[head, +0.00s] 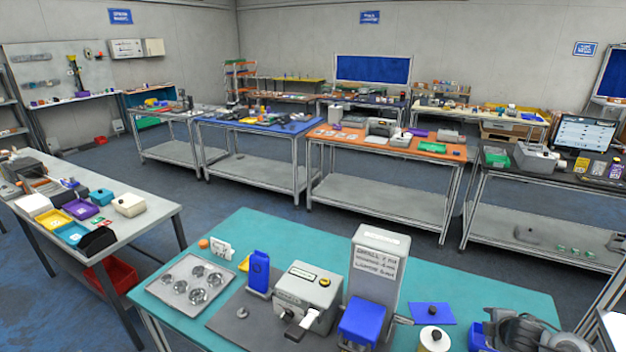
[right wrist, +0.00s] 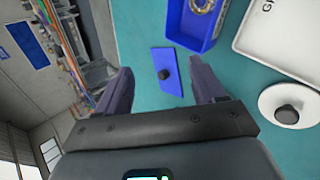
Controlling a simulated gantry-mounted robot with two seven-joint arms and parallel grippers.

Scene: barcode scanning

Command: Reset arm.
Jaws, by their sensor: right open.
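My right gripper (right wrist: 162,76) is open, with its two dark fingers apart and nothing between them in the right wrist view. Beyond the fingertips, a blue plate (right wrist: 158,82) with a black knob lies on the teal table. A dark grey shape at the lower right of the head view looks like part of my right gripper, but its jaws are not clear there. The blue plate also shows in the head view (head: 440,319), on the teal table (head: 225,240). My left gripper is in neither view.
The right wrist view shows a blue bin (right wrist: 180,35), a white tray (right wrist: 270,50) and a white disc (right wrist: 272,96) with a dark knob. In the head view, a tall grey box (head: 377,270), a grey machine (head: 300,295) and a metal tray (head: 185,280) stand on the teal table.

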